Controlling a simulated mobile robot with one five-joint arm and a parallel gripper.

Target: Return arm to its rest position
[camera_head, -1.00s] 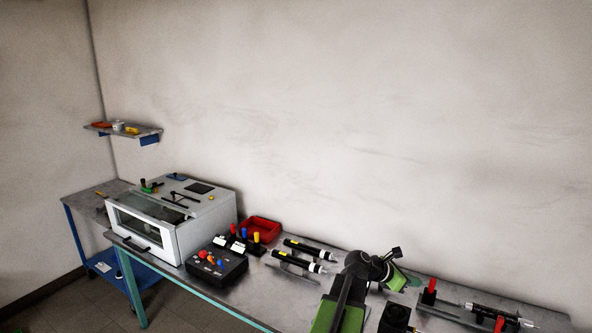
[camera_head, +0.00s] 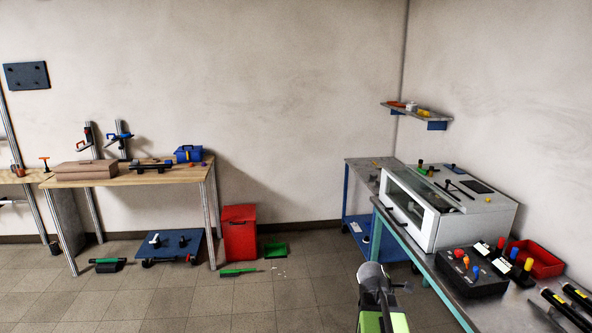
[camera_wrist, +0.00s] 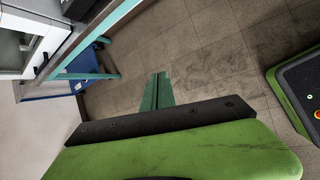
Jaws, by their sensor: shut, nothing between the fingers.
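My gripper (camera_wrist: 158,92) shows in the wrist view as two green fingers pressed together, with nothing between them. It points out over the bare tiled floor, clear of any object. In the head view my green and grey arm (camera_head: 380,300) is folded at the bottom, in front of the left end of the grey workbench (camera_head: 452,290). The fingers cannot be made out clearly in the head view.
A white machine (camera_head: 450,210) with a glass front stands on the workbench, beside a black button box (camera_head: 470,274) and a red bin (camera_head: 540,262). A wooden table (camera_head: 130,178) and red container (camera_head: 239,226) stand left. Open floor (camera_head: 300,290) lies between.

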